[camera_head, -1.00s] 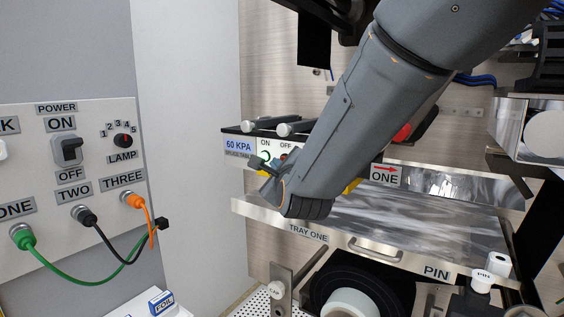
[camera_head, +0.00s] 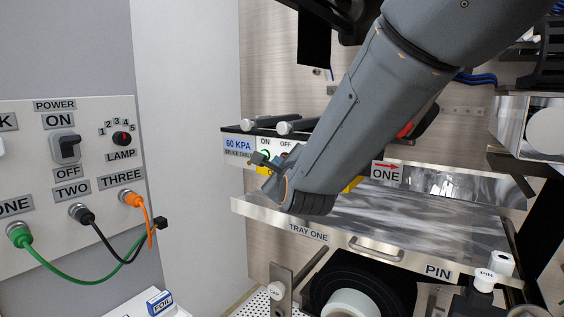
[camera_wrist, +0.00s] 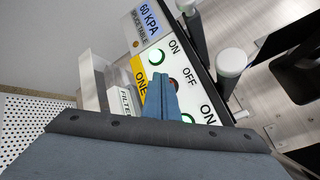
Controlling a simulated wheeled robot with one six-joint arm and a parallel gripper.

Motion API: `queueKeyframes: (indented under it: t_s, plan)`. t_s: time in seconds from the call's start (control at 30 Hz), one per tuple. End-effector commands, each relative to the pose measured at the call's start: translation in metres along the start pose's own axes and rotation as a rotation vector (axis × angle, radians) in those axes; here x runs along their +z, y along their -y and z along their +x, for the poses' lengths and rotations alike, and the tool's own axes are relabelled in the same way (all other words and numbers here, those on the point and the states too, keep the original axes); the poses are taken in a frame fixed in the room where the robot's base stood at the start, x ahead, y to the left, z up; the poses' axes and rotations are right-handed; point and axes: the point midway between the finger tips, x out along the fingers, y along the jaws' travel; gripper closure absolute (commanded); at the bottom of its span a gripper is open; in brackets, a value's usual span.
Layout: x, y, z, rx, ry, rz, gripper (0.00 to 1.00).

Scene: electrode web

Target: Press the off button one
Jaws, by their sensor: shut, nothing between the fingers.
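The off button one (camera_wrist: 174,83) is a dark red round button under the OFF label on a white panel, beside the yellow ONE label (camera_wrist: 141,84). In the wrist view my gripper (camera_wrist: 161,78) is shut and empty, its tips just left of the red button and partly covering it. I cannot tell whether they touch it. A green-ringed ON button (camera_wrist: 155,57) sits above the tips. In the head view my gripper (camera_head: 258,159) is in front of the same panel, close to the green ON button (camera_head: 265,155); the arm hides most of the panel's right side.
Another green button (camera_wrist: 188,118) shows by a second ON label. Grey rods with white ends (camera_wrist: 231,62) stick out beside the panel. Tray one (camera_head: 308,232) lies below the arm. A power panel (camera_head: 95,235) with cables is at the left.

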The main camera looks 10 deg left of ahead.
Motion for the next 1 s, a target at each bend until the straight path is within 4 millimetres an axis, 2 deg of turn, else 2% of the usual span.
queueKeyframes:
  t_s: [1.0]
  plan:
    - [-0.0047,0.0040,0.0063,0.000,0.000,0.000,1.00]
